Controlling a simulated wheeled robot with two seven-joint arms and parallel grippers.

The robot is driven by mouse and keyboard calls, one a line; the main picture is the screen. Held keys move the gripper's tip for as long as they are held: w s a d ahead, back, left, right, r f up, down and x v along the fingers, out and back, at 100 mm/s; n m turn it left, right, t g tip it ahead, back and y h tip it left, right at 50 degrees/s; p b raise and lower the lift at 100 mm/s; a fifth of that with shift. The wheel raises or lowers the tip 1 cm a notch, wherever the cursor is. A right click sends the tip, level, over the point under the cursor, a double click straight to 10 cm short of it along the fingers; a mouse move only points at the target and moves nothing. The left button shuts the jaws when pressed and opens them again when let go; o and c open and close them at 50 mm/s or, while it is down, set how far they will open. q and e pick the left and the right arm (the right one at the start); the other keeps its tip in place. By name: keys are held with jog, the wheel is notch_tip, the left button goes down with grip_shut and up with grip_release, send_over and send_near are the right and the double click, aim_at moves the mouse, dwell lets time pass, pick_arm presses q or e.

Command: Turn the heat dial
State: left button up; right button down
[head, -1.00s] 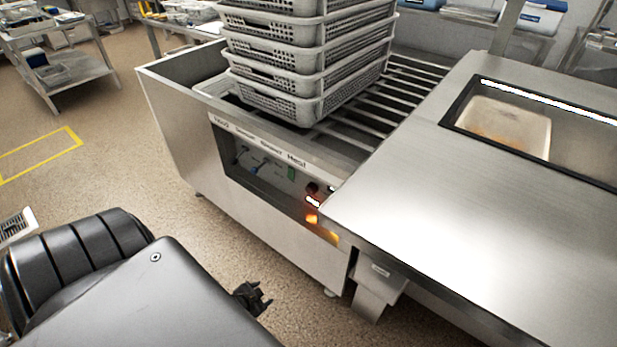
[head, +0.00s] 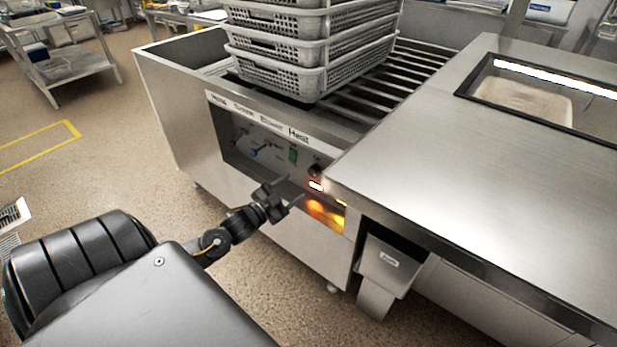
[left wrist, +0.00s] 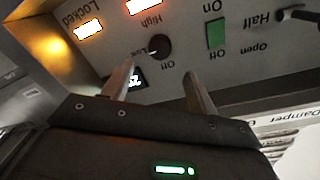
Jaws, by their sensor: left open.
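The heat dial, a round black knob (left wrist: 159,46) marked High and Low, sits on the grey control panel in the left wrist view. In the head view the dark knob (head: 314,171) is on the recessed panel under the "Heat" label. My left gripper (head: 293,189) is open in front of the panel, a little below and left of the dial in the head view. In the left wrist view its two fingers (left wrist: 158,70) are spread, pointing toward the dial, with nothing between them. A small lit display (left wrist: 137,79) is partly hidden by one finger. My right gripper is not in view.
A green On/Off switch (left wrist: 215,33) and a Half/Open lever (left wrist: 296,14) sit beside the dial. Lit indicators (left wrist: 88,29) glow nearby. The steel counter edge (head: 345,195) overhangs close to the panel's right. Stacked perforated baskets (head: 300,82) stand above on rollers.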

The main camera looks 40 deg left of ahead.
aim_at(312, 173)
pick_arm(q)
jog(key=w+b, duration=0.1)
jog(key=w, duration=0.6)
jog(key=shift+w+d+f, duration=0.1)
jog(key=shift+w+d, duration=0.05)
jog(key=shift+w, duration=0.6)
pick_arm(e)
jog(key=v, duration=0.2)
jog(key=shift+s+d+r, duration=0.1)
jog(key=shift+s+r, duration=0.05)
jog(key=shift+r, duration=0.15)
pick_arm(q)
jog(key=c, duration=1)
